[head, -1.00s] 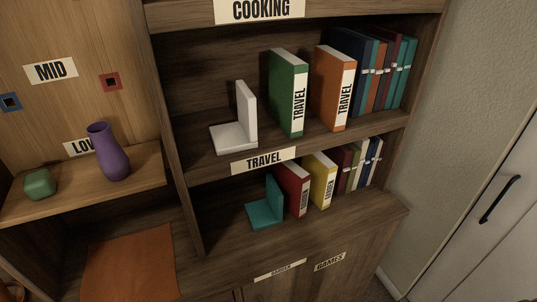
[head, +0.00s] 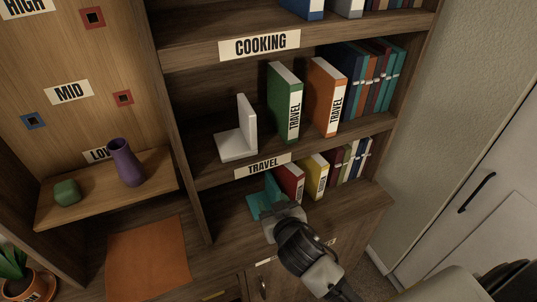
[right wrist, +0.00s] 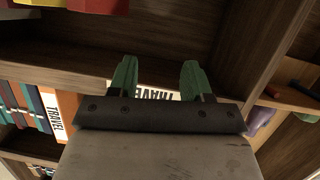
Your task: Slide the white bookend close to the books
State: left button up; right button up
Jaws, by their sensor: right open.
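The white bookend (head: 240,135) stands upright on the middle shelf, above the TRAVEL label (head: 263,165). A clear gap separates it from the green book (head: 286,103) on its right. The orange book (head: 327,96) stands further right. My right gripper (head: 283,213) is in front of the lower shelf, below and right of the white bookend, and partly covers the teal bookend (head: 262,193). In the right wrist view its two green fingers (right wrist: 158,78) are apart, with a TRAVEL label behind them. The white bookend cannot be made out there. My left gripper is out of view.
The lower shelf holds a red book (head: 291,180), a yellow book (head: 315,175) and several thinner ones. The cabinet's wooden divider (head: 176,130) is left of the bookend. A purple vase (head: 127,163) and a green object (head: 67,192) stand on the left side shelf.

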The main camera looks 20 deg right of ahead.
aim_at(254, 140)
notch_tip(254, 140, up, 14)
jog(key=a+t+p, duration=0.1)
jog(key=t, duration=0.2)
jog(key=shift+w+a+m+t, duration=0.15)
jog(key=shift+w+m+t, duration=0.05)
jog(key=shift+m+t, duration=0.2)
jog(key=shift+w, duration=0.1)
jog(key=w+p, duration=0.3)
jog(key=w, duration=0.7)
jog(key=shift+w+f, duration=0.1)
jog(key=shift+w, duration=0.2)
grip_shut()
